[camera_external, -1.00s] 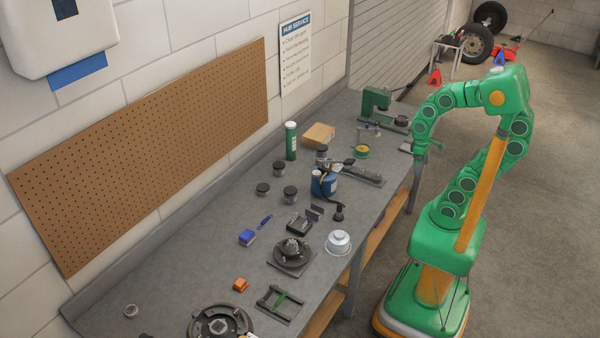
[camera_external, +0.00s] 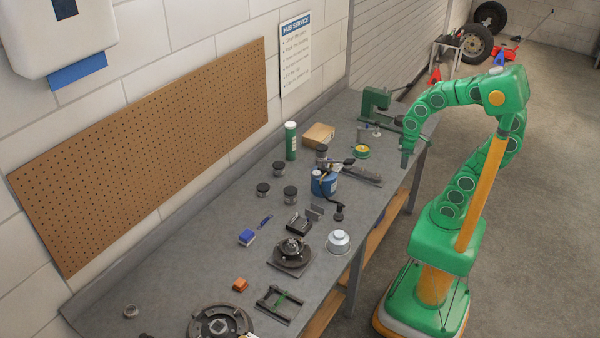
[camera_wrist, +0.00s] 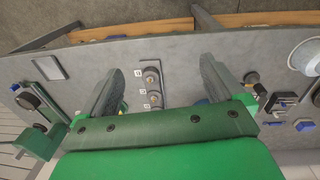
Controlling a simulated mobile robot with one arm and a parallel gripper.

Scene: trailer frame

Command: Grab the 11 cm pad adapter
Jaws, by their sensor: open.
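A narrow dark rack (camera_wrist: 138,68) lies on the workbench in the wrist view and holds several small round metal pieces (camera_wrist: 151,78) in a row with white labels. The labels are too small to read, so I cannot tell which piece, if any, is the 11 cm pad adapter. My gripper (camera_wrist: 160,68) is open and empty, its two fingers apart on either side of the rack in this view. In the external view my gripper (camera_external: 405,160) points down near the bench's front edge, right of what looks like the same rack (camera_external: 368,176).
A blue canister (camera_external: 324,183) and a yellow-green roll (camera_external: 361,152) stand close to the rack. A green press (camera_external: 375,103) is at the far end. A white bowl (camera_external: 338,242) sits nearer. The bench (camera_external: 205,225) has bare room along the wall.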

